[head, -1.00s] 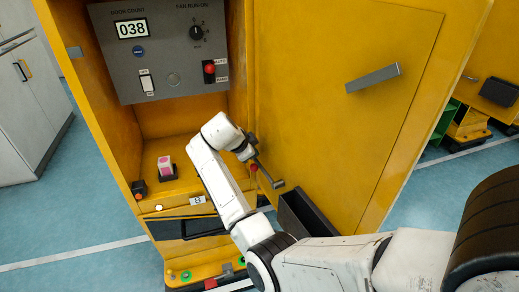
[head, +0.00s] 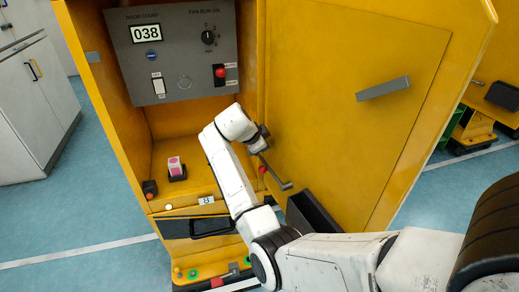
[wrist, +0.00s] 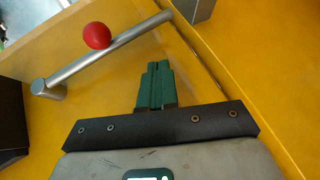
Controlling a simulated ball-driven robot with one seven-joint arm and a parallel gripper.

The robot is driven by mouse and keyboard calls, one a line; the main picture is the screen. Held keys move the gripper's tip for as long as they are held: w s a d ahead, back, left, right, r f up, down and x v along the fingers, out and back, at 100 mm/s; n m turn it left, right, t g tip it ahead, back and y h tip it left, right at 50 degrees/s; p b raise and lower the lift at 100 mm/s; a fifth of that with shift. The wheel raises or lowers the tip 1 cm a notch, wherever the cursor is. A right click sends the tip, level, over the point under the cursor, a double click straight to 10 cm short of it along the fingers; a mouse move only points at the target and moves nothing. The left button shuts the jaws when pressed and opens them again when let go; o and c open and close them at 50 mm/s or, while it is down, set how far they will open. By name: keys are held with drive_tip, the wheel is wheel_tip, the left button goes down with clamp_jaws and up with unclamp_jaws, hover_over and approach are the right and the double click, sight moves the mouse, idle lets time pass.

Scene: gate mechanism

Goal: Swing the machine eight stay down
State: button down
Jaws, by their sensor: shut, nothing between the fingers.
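Machine eight is the yellow cabinet (head: 195,150) with a small "8" label and its door (head: 345,110) standing open. The stay is a grey metal rod (head: 276,175) on the door's inner face, slanting down to the right in the head view. It carries a red ball knob (head: 262,170). In the wrist view the rod (wrist: 125,40) crosses the upper left, with the red knob (wrist: 97,36) beside it. My gripper (wrist: 155,85) has its green fingers together and empty, apart from rod and knob in that picture. In the head view the fingertips are hard to make out.
A grey control panel (head: 178,50) reading 038 is above the open bay. A pink-topped block (head: 175,167) sits inside the bay. A door handle bar (head: 383,88) and a black bin (head: 312,215) are on the door. Floor at left is clear.

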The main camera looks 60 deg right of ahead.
drive_tip(key=w+a+r+b, duration=0.2)
drive_tip(key=w+a+r, duration=0.1)
drive_tip(key=r, duration=0.5)
drive_tip(key=shift+w+a+r, duration=0.2)
drive_tip(key=shift+w+a, duration=0.05)
drive_tip(key=shift+a, duration=0.45)
drive_tip(key=s+a+f+n+t+y, duration=0.1)
drive_tip(key=s+a+f+n, duration=0.3)
drive_tip(key=a+f+n, duration=0.4)
drive_tip(key=s+a+f+n+t+y, duration=0.1)
drive_tip(key=s+a+f+n+y, duration=0.1)
drive_tip(key=s+a+f+n, duration=0.45)
drive_tip(key=s+a+f+n+y, duration=0.2)
drive_tip(key=s+a+f+n, duration=0.3)
drive_tip(key=a, duration=0.4)
drive_tip(key=s+a+f+n+y, duration=0.2)
drive_tip(key=s+a+f+n, duration=0.2)
drive_tip(key=s+a+n, duration=0.3)
drive_tip(key=shift+s+a+f+y, duration=0.4)
drive_tip(key=shift+s+a, duration=0.45)
drive_tip(key=shift+a, duration=0.15)
